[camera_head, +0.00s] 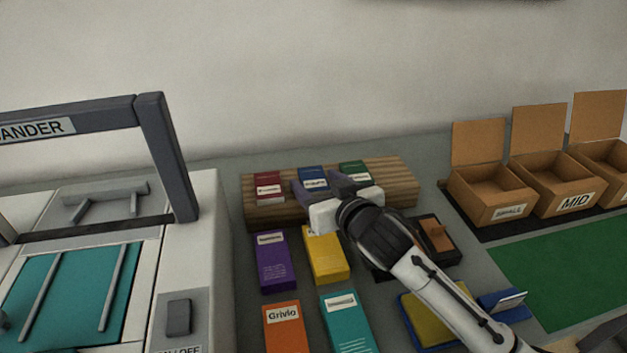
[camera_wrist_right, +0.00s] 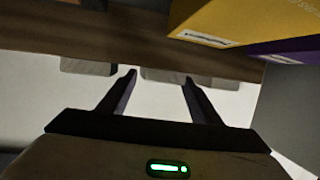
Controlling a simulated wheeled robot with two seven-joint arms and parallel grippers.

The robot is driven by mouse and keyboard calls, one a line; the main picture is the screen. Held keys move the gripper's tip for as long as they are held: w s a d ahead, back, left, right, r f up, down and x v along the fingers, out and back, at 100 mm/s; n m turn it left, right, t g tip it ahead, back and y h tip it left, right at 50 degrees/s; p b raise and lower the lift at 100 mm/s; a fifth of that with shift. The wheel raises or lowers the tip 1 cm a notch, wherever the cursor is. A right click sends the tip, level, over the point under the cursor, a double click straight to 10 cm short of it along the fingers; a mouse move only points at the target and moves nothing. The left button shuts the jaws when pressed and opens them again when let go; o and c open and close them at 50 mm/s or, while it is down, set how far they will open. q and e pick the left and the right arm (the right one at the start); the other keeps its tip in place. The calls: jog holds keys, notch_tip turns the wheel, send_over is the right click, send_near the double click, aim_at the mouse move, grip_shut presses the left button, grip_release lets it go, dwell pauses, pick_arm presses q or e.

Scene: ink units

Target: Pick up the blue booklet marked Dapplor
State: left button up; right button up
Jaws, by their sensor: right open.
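The blue booklet (camera_head: 311,172) stands on the wooden block (camera_head: 400,180), between a red booklet (camera_head: 268,181) and a green booklet (camera_head: 353,168). Its white label is too small to read surely, and its lower part is partly hidden by my gripper. My right gripper (camera_head: 322,187) is at the front of the blue booklet, with its fingers apart and pointing toward the wall. I cannot tell whether the fingers touch the booklet. In the right wrist view the right gripper (camera_wrist_right: 158,80) is open, and no blue booklet can be made out there. My left gripper is not in view.
Purple (camera_head: 274,262), yellow (camera_head: 326,255), orange (camera_head: 287,327) and teal (camera_head: 347,325) boxes lie in front of the block. A large machine (camera_head: 200,225) stands at left. Open cardboard boxes (camera_head: 490,199) and a green mat (camera_head: 570,270) are at right.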

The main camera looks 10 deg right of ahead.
jog(key=c, duration=1)
jog(key=shift+o, duration=0.2)
jog(key=shift+r, duration=0.1)
